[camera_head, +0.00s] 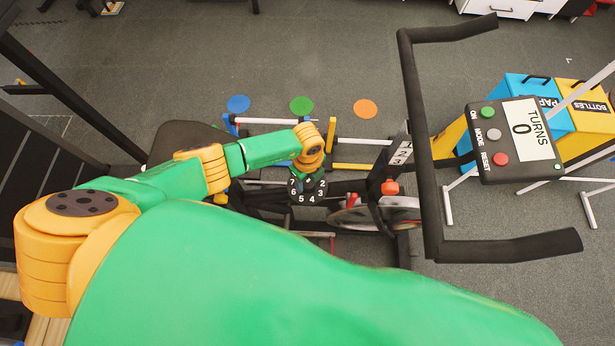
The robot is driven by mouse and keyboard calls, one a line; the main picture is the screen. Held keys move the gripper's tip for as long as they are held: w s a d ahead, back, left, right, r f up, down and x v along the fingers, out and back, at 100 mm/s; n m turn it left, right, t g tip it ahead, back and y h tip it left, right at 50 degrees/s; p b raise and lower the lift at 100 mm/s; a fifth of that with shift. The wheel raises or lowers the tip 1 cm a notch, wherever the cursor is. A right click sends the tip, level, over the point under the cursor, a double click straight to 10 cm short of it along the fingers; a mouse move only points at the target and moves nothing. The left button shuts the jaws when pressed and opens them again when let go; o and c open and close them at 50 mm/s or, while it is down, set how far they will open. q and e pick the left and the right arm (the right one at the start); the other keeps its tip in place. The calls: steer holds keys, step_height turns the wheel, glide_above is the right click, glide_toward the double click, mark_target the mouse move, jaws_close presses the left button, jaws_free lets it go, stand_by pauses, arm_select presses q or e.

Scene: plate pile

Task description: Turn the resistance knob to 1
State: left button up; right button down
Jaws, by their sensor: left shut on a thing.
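The resistance knob is a black dial (306,198) with white numbers, on the exercise bike's frame near the middle of the head view. The digits 7, 6, 5, 4, 3 and 2 show around its lower side; its upper part, with the 1, is hidden under my left wrist. My left gripper (307,173) points down onto the dial from above and is shut on the knob; its fingertips are mostly hidden by the orange wrist. My right gripper is not in view.
A black handlebar (427,150) rises right of the dial, with a console (515,141) reading TURNS 0 beside it. A red knob (390,188) sits on the bike frame. Blue and yellow bins (592,122) stand at the right. Floor (330,60) behind is mostly clear.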

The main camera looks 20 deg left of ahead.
mark_target(307, 182)
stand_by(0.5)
arm_select(q)
steer(key=o, duration=1.4)
steer(key=shift+r, duration=0.15)
step_height(307, 182, up, 7)
steer(key=shift+f+p, duration=0.1)
steer(key=shift+p, duration=0.85)
